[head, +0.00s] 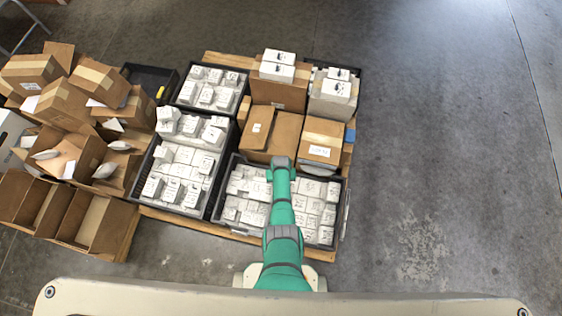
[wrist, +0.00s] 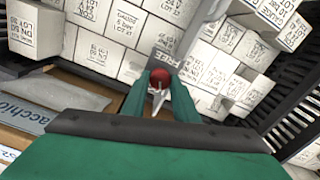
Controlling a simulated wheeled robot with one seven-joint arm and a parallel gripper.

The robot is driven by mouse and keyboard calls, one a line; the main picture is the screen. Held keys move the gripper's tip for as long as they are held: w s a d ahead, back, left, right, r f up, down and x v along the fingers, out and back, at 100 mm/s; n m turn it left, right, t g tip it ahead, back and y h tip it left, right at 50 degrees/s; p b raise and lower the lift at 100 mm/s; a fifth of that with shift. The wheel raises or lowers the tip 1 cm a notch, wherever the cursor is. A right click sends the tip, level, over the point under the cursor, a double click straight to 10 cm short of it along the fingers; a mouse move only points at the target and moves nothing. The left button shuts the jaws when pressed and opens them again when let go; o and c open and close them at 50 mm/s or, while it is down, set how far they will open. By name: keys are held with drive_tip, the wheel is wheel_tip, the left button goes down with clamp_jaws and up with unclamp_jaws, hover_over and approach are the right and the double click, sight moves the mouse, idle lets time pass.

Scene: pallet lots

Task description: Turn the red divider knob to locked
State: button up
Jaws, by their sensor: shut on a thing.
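The red divider knob (wrist: 159,77) shows in the wrist view, between the fingertips of my gripper (wrist: 161,88). The green fingers are closed on it from both sides. A pale pointer sticks out below the knob, toward the palm. A grey plate with the printed word "FREE" (wrist: 165,57) lies just beyond the knob. In the head view my green arm reaches over the near right black crate (head: 229,231), and the arm hides the knob there.
White labelled boxes (wrist: 118,22) fill the crate around the knob. Black slatted crate walls (wrist: 296,112) stand close on the right. Brown cartons (head: 272,133) stack behind the crate. Open grey floor (head: 440,150) lies to the right.

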drive_tip(key=shift+n, duration=0.8)
drive_tip(key=o, duration=1.1)
drive_tip(key=shift+c, duration=0.2)
drive_tip(key=shift+r, duration=0.1)
wheel_tip(320, 180, up, 11)
drive_tip(key=shift+f, duration=0.2)
drive_tip(key=shift+s, duration=0.1)
